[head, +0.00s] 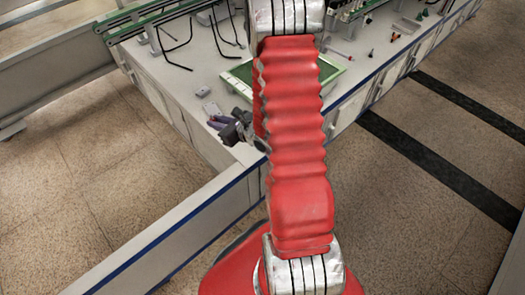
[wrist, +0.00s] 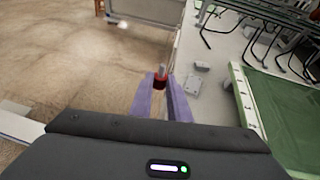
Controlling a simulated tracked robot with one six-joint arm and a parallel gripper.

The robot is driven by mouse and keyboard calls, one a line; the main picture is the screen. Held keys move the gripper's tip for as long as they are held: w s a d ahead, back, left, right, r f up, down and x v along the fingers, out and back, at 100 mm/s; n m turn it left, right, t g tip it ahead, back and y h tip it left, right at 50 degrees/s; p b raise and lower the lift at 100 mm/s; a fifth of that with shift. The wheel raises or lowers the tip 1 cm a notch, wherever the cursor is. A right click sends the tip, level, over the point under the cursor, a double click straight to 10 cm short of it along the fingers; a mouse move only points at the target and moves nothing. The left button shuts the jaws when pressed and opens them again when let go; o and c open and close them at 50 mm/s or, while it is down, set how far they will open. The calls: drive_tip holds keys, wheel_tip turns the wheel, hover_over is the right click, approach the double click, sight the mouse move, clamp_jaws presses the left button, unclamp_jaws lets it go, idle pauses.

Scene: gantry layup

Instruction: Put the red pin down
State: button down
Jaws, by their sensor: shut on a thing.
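The red pin (wrist: 160,84) shows in the wrist view between the tips of my gripper's purple fingers (wrist: 160,92). It has a red body and a grey metal end pointing up in the picture. My gripper is shut on it. In the head view my gripper (head: 218,122) is small, near the left edge of the white bench (head: 190,82). I cannot make out the pin there. How high the pin is above the bench is hard to tell.
A small pale plate (wrist: 195,83) lies on the bench right of the pin; it also shows in the head view (head: 211,108). A green mat (wrist: 285,110) lies farther right. Black bent hooks (head: 176,48) stand at the back. Floor lies left of the bench edge.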

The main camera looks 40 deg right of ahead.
drive_tip(key=s+d+f+m+h, duration=0.1)
drive_tip(key=s+d+f, duration=0.8)
drive_tip(key=d, duration=0.5)
wheel_tip(320, 180, down, 3)
drive_tip(key=shift+d+r+m+t+h, duration=0.2)
drive_tip(key=shift+d+m+t+h, duration=0.1)
drive_tip(key=shift+m, duration=0.1)
drive_tip(key=shift+f, duration=2.9)
drive_tip(key=shift+f, duration=0.15)
drive_tip(key=shift+f, duration=1.95)
